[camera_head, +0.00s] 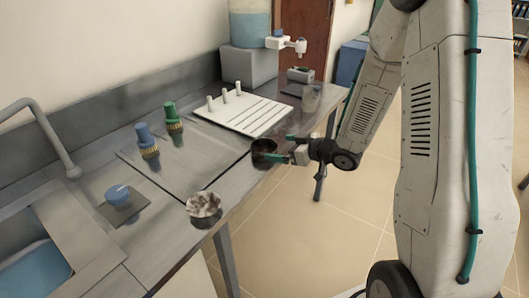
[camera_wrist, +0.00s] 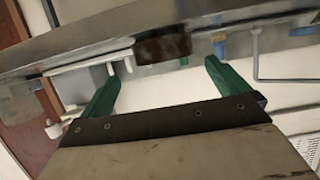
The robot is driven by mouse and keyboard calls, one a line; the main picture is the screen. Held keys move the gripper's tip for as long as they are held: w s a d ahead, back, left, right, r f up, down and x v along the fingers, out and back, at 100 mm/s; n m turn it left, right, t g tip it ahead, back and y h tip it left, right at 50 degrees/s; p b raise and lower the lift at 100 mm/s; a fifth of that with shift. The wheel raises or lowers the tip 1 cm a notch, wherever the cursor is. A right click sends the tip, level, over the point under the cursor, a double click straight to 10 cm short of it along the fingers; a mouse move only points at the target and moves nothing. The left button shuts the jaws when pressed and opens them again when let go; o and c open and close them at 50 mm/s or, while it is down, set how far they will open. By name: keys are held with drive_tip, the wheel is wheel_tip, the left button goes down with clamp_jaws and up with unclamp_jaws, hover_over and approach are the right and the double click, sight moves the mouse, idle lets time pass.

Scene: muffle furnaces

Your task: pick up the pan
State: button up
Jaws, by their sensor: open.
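A dark brown, round pan (camera_head: 264,152) stands on the grey bench near its front edge in the head view. In the wrist view it shows as a dark brown block (camera_wrist: 165,50) ahead of the fingertips, roughly centred between them. My gripper (camera_head: 284,149) has green fingers and reaches in from the right, beside the pan at close range. In the wrist view my gripper (camera_wrist: 169,60) has its fingers spread wide with nothing held between them. I cannot tell whether a fingertip touches the pan.
A pot with whitish contents (camera_head: 204,206) stands nearer on the bench (camera_head: 225,180). A white pegged rack (camera_head: 245,110) lies behind the pan. Blue (camera_head: 147,139) and green (camera_head: 172,117) fittings, a tap (camera_head: 45,125) and a sink are left. Open floor lies right.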

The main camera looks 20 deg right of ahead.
sight(254, 147)
drive_tip(key=x, duration=0.7)
drive_tip(key=shift+a+f, duration=0.3)
drive_tip(key=shift+a, duration=0.05)
drive_tip(key=c, duration=1)
